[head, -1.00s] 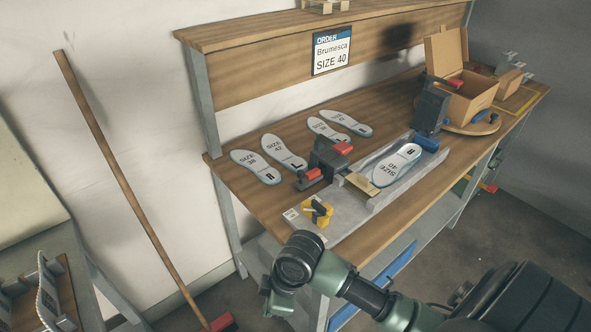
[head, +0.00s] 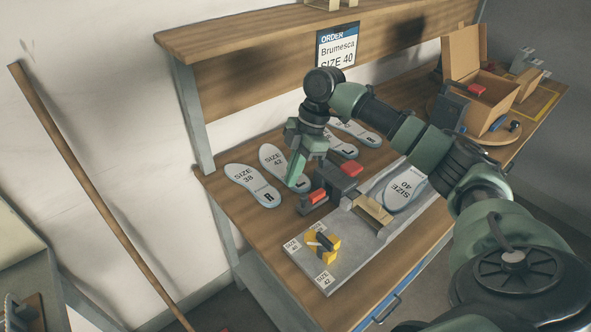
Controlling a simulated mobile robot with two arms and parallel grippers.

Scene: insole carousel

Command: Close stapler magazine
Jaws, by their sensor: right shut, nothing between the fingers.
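My right gripper (head: 294,183) points down, shut and empty, just behind and left of the red end. Whether it touches the device cannot be told. My left gripper is not in view.
A grey fixture (head: 337,262) carries a yellow clamp (head: 322,243), a wooden block (head: 373,212) and a size 40 insole (head: 405,188). A cardboard box (head: 482,100) stands at the far right. My right arm crosses above the bench.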

